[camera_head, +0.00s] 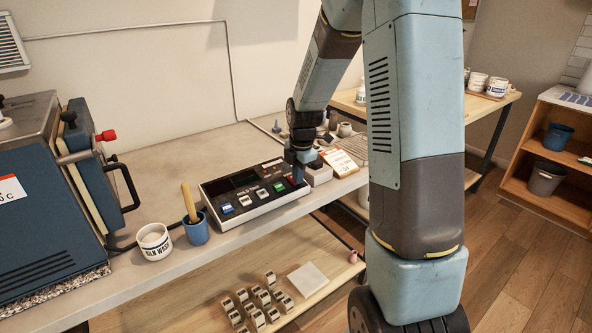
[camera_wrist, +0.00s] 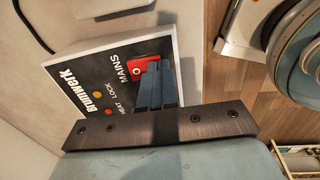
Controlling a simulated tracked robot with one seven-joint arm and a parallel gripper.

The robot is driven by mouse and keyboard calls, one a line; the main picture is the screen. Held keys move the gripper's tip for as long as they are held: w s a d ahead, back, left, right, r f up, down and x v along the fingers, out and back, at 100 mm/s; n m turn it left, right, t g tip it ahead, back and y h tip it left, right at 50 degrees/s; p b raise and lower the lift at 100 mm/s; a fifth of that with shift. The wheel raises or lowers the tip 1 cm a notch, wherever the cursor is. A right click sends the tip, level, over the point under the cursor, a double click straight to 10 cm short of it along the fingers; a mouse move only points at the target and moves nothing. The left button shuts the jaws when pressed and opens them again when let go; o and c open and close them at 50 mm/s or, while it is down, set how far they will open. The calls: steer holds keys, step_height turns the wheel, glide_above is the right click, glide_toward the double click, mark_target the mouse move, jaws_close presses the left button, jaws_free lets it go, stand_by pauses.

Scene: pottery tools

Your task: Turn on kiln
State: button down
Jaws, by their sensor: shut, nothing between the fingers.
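The kiln (camera_head: 45,230) is a blue box at the far left, with a dark handle and a red-tipped latch on its side. Its control panel (camera_head: 238,207) lies on the bench, a white case with a black face, a dark display and several coloured buttons. The wrist view shows part of the panel face (camera_wrist: 93,75), with the words Brunwerk, MAINS, LOCK and HEAT. A red mains switch (camera_wrist: 137,71) is partly covered by my fingers. My gripper (camera_head: 297,182) is shut and empty, pointing down at the panel's right end. I cannot tell whether it touches the switch.
A blue cup (camera_head: 196,231) holding a wooden-handled tool and a white pot (camera_head: 154,242) stand left of the panel. A small white box (camera_head: 319,174) and a printed card (camera_head: 339,162) are close on the right.

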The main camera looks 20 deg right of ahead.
steer(key=shift+f, duration=0.2)
stand_by(0.3)
steer(key=shift+r, duration=0.15)
steer(key=shift+r, duration=0.7)
steer(key=shift+r, duration=0.3)
steer(key=s+r, duration=0.2)
steer(key=r, duration=0.4)
steer(key=s+d+r, duration=0.1)
steer(key=s+r, duration=0.1)
steer(key=r, duration=0.4)
steer(key=shift+s+d+r, duration=0.2)
steer(key=shift+s+d, duration=0.1)
steer(key=shift+s, duration=0.1)
